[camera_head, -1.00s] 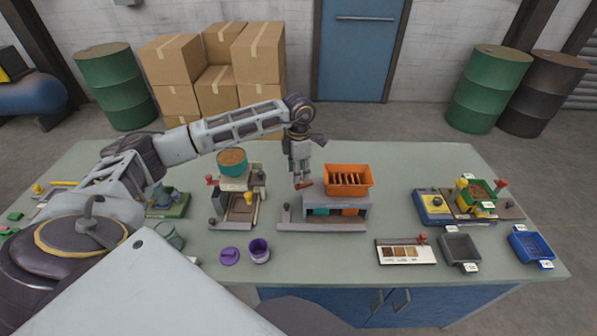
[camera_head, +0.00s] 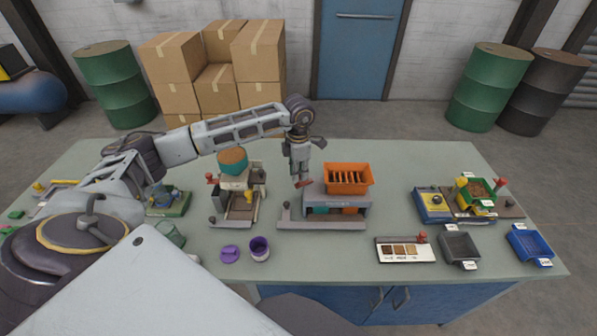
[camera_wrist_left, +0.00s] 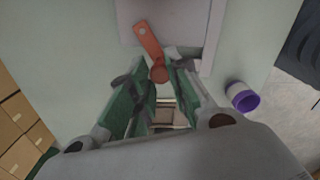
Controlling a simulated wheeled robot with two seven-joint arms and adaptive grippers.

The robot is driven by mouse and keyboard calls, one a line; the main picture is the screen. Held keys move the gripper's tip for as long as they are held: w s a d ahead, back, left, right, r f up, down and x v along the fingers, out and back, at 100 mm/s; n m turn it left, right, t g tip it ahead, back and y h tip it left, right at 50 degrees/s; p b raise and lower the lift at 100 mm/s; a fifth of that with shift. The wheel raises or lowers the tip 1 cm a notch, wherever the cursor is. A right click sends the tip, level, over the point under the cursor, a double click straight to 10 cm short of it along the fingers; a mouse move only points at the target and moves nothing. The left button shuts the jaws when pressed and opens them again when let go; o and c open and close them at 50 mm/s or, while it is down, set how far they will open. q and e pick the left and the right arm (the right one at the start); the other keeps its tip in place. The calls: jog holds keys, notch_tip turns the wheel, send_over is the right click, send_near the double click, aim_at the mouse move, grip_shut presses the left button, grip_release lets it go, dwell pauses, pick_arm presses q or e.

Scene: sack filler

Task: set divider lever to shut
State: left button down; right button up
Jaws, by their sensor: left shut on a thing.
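The divider (camera_head: 338,200) is a grey unit with an orange slotted hopper (camera_head: 348,179) on top, standing mid-table. Its red lever (camera_head: 304,183) sticks out at the upper left side of the unit. In the left wrist view the lever (camera_wrist_left: 148,42) is a red bar with a round end between the green-padded fingertips. My left gripper (camera_head: 299,171) points down at the lever and is shut on it. In the left wrist view the gripper (camera_wrist_left: 159,72) partly hides the lever's round end. My right gripper is not in view.
A machine with a teal bowl (camera_head: 232,163) stands left of the divider, close under my left forearm. A purple cup (camera_head: 260,250) and its lid (camera_head: 230,255) lie in front. A sample card (camera_head: 405,250) and a dark tray (camera_head: 460,249) are at the right. Table between is clear.

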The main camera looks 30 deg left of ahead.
pick_arm(q)
jog(key=shift+d+n+b, duration=0.2)
jog(key=shift+n+b, duration=0.1)
jog(key=shift+n, duration=0.1)
jog(key=n+b, duration=0.1)
jog(key=n, duration=0.1)
jog(key=d+n, duration=0.1)
jog(key=d+n+b, duration=0.1)
jog(key=n, duration=0.1)
jog(key=shift+s+n+b, duration=0.25)
jog(key=shift+n+b, duration=0.05)
jog(key=shift+b, duration=0.05)
jog(key=d+n+b, duration=0.1)
jog(key=n, duration=0.1)
jog(key=shift+w+d+n, duration=0.1)
jog(key=shift+n, duration=0.3)
jog(key=shift+w+d+r+n+b, duration=0.15)
jog(key=shift+d+n, duration=0.1)
jog(key=shift+n, duration=0.4)
jog(key=shift+w+d+f+n+b, duration=0.1)
jog(key=shift+d+n+b, duration=0.1)
jog(key=shift+n, duration=0.45)
jog(key=c, duration=1.3)
grip_release()
